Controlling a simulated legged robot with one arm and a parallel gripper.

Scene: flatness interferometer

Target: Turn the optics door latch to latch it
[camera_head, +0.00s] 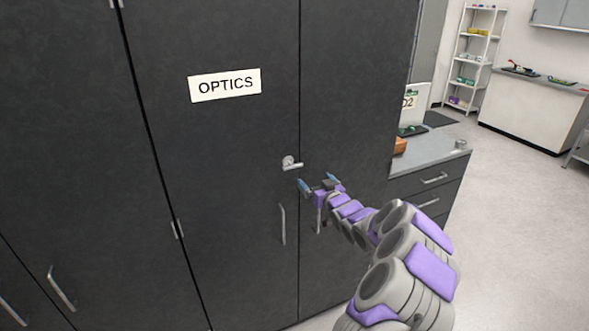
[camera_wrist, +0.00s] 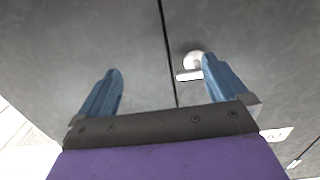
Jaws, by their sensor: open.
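The optics door (camera_head: 220,145) is a dark grey cabinet door with a white OPTICS label (camera_head: 225,85). It stands in line with the panel to its right, with a thin dark seam between them. The silver latch (camera_head: 291,163) is near the door's right edge, its lever lying about level and pointing right toward the seam. My gripper (camera_head: 318,183) is open and empty, just below and right of the latch. In the wrist view the latch (camera_wrist: 190,66) shows beside the right finger of my gripper (camera_wrist: 163,85), partly behind it. I cannot tell whether they touch.
A vertical bar handle (camera_head: 282,224) is on the door below the latch, left of my arm. A grey counter (camera_head: 430,150) with drawers stands to the right. A white shelf rack (camera_head: 472,60) is farther back. The floor at right is clear.

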